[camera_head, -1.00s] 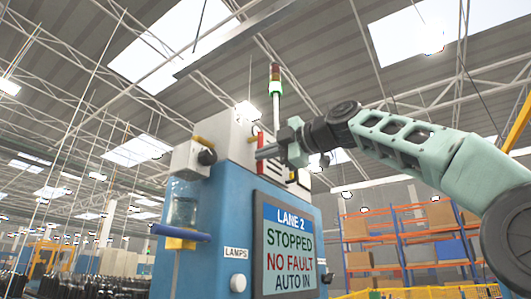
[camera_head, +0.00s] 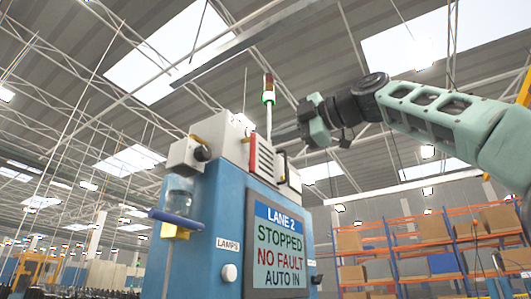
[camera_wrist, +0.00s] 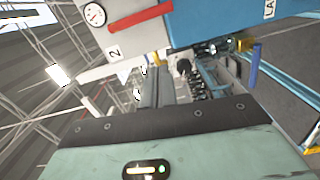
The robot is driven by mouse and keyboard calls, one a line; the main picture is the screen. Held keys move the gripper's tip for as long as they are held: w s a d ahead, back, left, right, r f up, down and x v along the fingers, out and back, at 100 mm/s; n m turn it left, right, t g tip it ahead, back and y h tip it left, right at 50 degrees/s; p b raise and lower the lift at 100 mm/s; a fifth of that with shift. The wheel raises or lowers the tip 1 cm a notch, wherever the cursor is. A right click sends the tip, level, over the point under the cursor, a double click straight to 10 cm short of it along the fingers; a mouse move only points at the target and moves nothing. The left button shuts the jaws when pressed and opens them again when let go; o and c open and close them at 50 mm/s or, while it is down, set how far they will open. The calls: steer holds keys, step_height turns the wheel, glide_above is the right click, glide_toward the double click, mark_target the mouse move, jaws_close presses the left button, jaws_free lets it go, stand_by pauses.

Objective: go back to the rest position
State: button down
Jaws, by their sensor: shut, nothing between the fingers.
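My gripper (camera_head: 280,136) is at the end of my pale green arm, raised in front of the upper right part of the blue machine (camera_head: 205,230). The exact gap between fingers and machine cannot be told.
The machine's screen (camera_head: 280,250) reads LANE 2, STOPPED, NO FAULT, AUTO IN. A signal tower (camera_head: 268,115) rises behind, its green lamp lit. A blue lever (camera_head: 175,220) sticks out at left. A gauge (camera_wrist: 95,14) shows in the wrist view. Racks (camera_head: 420,240) stand behind right.

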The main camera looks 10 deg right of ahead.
steer(key=shift+s+d, duration=0.5)
stand_by(0.3)
steer(key=w+a+f+m+g+h, duration=0.2)
steer(key=a+f+m, duration=0.15)
steer(key=f, duration=0.55)
steer(key=w+a+f+m+g+h, duration=0.1)
steer(key=w+a+f+m, duration=0.1)
steer(key=a+f, duration=0.45)
steer(key=s+a+f+m+g+h, duration=0.1)
steer(key=s+f+m+g+h, duration=0.15)
steer(key=f, duration=0.95)
steer(key=s+a+f+m+g+h, duration=0.1)
steer(key=s+f+m, duration=0.2)
steer(key=f, duration=0.9)
steer(key=s+d+f+m+g+h, duration=0.25)
steer(key=s+f, duration=0.35)
steer(key=f, duration=0.4)
steer(key=s+d+f+m+g+h, duration=0.1)
steer(key=s+d+f+m, duration=0.15)
steer(key=s+f, duration=0.55)
steer(key=s+d+f+m+g+h, duration=0.1)
steer(key=s+d+f, duration=0.3)
steer(key=f, duration=0.3)
steer(key=s+d+f+m+h, duration=0.2)
steer(key=s+d+f, duration=0.3)
steer(key=d+f, duration=0.1)
steer(key=shift+s+d+f+g, duration=0.15)
steer(key=shift+s+f+g, duration=0.05)
steer(key=shift+f+g, duration=0.25)
